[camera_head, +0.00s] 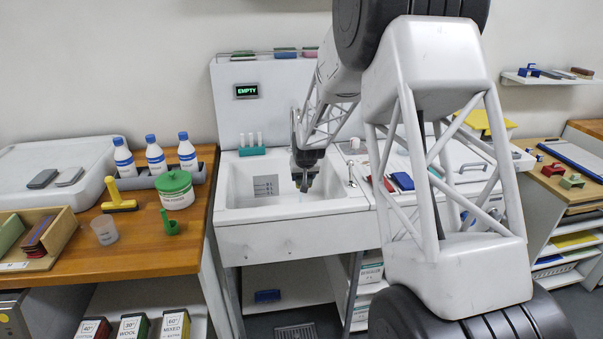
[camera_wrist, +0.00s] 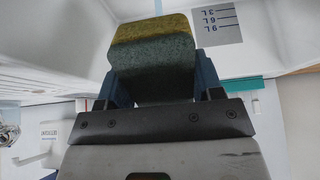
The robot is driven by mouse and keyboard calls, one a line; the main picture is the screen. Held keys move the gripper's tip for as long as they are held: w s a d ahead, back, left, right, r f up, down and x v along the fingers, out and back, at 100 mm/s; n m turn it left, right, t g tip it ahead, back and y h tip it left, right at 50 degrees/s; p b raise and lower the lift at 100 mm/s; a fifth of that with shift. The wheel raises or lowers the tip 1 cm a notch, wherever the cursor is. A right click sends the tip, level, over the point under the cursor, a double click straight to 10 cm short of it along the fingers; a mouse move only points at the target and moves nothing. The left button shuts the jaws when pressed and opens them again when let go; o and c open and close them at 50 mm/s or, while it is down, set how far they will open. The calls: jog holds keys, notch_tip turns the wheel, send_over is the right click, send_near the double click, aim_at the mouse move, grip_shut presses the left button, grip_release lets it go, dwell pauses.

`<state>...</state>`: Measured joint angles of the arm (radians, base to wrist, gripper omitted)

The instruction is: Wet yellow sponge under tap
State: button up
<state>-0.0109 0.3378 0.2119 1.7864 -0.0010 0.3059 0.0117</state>
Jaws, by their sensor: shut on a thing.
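My gripper (camera_head: 304,180) is over the white sink basin (camera_head: 238,190), pointing down. In the wrist view my gripper (camera_wrist: 155,85) is shut on the sponge (camera_wrist: 152,55), which has a yellow layer and a dark green layer. The sponge sits between the two blue fingers, inside the basin's outline. In the head view the sponge is too small and dark to make out clearly. A small chrome fitting (camera_head: 351,173) stands at the basin's right edge. A narrow pale blue strip shows at the top of the wrist view beyond the sponge; I cannot tell whether it is water. The tap spout is not clearly visible.
A level scale (camera_head: 266,185) marks the basin wall. A teal rack (camera_head: 252,151) stands behind the basin. The wooden counter (camera_head: 130,262) at left holds bottles (camera_head: 155,158), a green-lidded tub (camera_head: 175,192) and a yellow brush-like tool (camera_head: 119,204).

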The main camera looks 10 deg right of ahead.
jog(key=shift+s, duration=2.75)
jog(key=s+r, duration=0.4)
jog(key=s, duration=0.1)
dwell(0.5)
dwell(0.4)
jog(key=w+d+r, duration=0.1)
jog(key=w+r, duration=0.5)
jog(key=r, duration=0.3)
jog(key=shift+r, duration=0.15)
